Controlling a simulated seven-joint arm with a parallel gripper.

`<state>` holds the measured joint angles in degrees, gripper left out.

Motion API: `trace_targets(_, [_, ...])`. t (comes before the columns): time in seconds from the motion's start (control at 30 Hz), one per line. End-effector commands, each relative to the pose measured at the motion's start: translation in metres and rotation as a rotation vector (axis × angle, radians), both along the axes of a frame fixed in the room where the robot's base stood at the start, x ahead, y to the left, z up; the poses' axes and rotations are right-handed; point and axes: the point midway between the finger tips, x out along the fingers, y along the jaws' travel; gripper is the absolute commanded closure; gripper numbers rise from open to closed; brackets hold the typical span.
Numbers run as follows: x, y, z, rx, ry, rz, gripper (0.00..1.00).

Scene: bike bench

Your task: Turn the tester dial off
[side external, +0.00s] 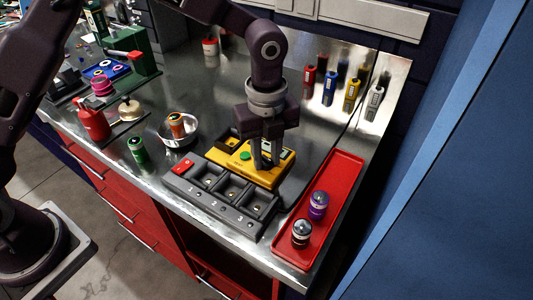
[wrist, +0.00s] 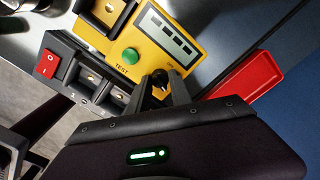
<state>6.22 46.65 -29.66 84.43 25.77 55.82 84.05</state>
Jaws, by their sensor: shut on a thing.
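The yellow tester (side external: 242,170) sits on the metal bench behind a grey slotted charger. It has a green TEST button (wrist: 130,56) and a display with several bars (wrist: 172,36). The small black dial (wrist: 160,78) is at the tester's near right part in the wrist view. My gripper (wrist: 165,88) points down at the tester with its fingers closed around the dial. In the side view my gripper (side external: 265,164) hides the dial. I cannot read the dial's setting.
The grey charger (side external: 208,202) with a red switch (wrist: 47,63) lies directly before the tester. A red tray (side external: 328,185) with a purple can (side external: 318,205) and a dark can (side external: 301,232) is at right. A metal bowl (side external: 165,136) and green can (side external: 137,149) stand left.

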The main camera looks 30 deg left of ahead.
Motion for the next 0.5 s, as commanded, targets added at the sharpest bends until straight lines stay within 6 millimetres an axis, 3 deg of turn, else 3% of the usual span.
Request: trace_targets(0.5, [0.0003,-0.0001,0.0008,0.000,-0.002,0.489,1.00])
